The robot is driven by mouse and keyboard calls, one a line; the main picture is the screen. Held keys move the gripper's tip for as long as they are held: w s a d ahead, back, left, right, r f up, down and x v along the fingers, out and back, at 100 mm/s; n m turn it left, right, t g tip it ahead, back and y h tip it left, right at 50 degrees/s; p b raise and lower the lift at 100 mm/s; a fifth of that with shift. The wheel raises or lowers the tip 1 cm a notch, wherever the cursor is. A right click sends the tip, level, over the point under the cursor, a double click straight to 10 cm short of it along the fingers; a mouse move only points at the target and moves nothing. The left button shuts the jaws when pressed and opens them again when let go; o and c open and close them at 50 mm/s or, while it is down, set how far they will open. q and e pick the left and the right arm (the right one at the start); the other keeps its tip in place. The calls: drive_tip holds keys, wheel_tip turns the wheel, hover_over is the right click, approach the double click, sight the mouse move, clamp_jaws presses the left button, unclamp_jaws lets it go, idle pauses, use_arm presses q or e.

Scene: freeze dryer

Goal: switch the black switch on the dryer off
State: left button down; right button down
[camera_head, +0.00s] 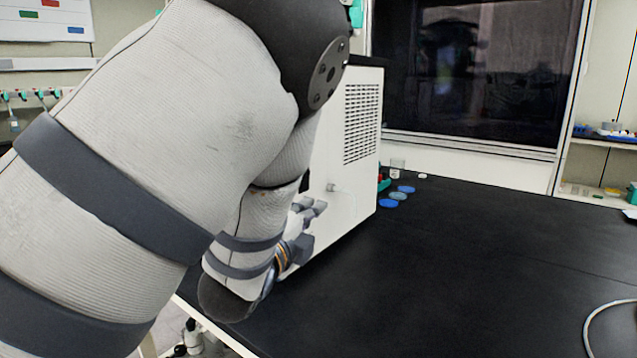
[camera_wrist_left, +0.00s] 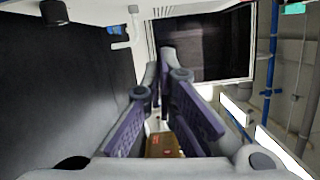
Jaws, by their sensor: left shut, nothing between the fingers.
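The dryer (camera_head: 363,185) is a white box with a vented side panel, standing on the black table behind my left arm. Much of it is hidden by that arm. A small light fitting (camera_head: 331,187) sticks out of its visible side. My left gripper (camera_head: 308,212) is shut and empty, low beside the dryer; I cannot tell whether it touches it. The left wrist view shows its purple-padded fingers (camera_wrist_left: 163,85) close together. I cannot make out the black switch for certain in either view. My right gripper is not in view.
The black table top (camera_head: 470,265) is clear to the right of the dryer. Several blue discs (camera_head: 393,202) lie by its far corner. A pale cable (camera_head: 597,322) curves at the right edge. A dark window (camera_head: 475,75) stands behind.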

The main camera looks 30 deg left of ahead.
use_arm(q)
drive_tip(key=w+a, duration=0.5)
drive_tip(key=w, duration=0.5)
drive_tip(key=shift+w+a+r, duration=0.15)
drive_tip(key=shift+a+r, duration=0.15)
drive_tip(key=shift+a, duration=0.05)
